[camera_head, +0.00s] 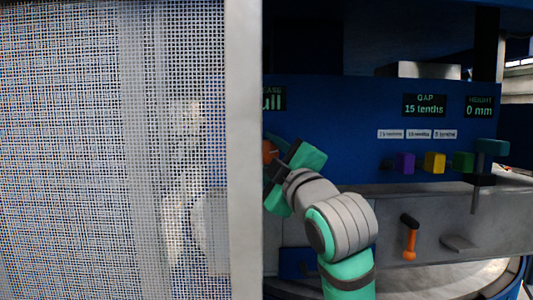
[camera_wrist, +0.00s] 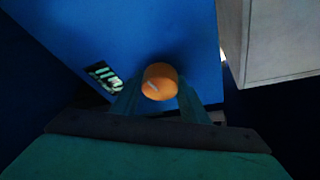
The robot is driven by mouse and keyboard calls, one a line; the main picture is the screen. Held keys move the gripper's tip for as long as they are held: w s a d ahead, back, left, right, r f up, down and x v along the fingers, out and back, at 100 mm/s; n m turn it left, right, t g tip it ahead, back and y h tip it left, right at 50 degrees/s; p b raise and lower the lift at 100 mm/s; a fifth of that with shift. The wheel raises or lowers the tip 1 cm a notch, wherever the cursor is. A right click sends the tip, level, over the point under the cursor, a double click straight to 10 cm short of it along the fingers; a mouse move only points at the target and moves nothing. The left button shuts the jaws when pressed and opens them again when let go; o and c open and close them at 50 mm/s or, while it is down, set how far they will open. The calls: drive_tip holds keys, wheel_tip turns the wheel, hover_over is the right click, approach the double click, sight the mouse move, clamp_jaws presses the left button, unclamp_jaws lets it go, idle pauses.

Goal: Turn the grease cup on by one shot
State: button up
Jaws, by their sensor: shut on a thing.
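The grease cup is a round orange cap (camera_wrist: 160,82) with a pale mark on its face, in the middle of the wrist view against a blue panel. My gripper (camera_wrist: 159,100) is shut on it, one finger on each side. In the head view, an orange bit of the cup (camera_head: 269,151) shows beside the mesh guard's edge, with my gripper (camera_head: 284,172) at it. A display above it (camera_head: 272,99) is partly cut off by the guard and reads "ull". A display with green text (camera_wrist: 104,77) also shows in the wrist view.
A mesh guard (camera_head: 110,150) with a grey post (camera_head: 243,150) fills the left of the head view. To the right are displays reading GAP 15 tenths (camera_head: 424,105) and HEIGHT 0 mm (camera_head: 479,107), purple (camera_head: 404,163), yellow (camera_head: 434,163) and green blocks (camera_head: 462,162), and an orange-handled lever (camera_head: 410,240).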

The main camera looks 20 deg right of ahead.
drive_tip(key=m+t+h, duration=0.1)
drive_tip(key=m, duration=0.3)
drive_tip(key=m+h, duration=0.2)
drive_tip(key=m, duration=0.2)
drive_tip(key=shift+t, duration=0.4)
drive_tip(key=shift+d+m+h, duration=0.1)
drive_tip(key=shift+m+h, duration=0.3)
drive_tip(key=o, duration=1)
drive_tip(key=v, duration=1)
drive_tip(key=shift+s+f, duration=0.15)
drive_tip(key=shift+s, duration=0.15)
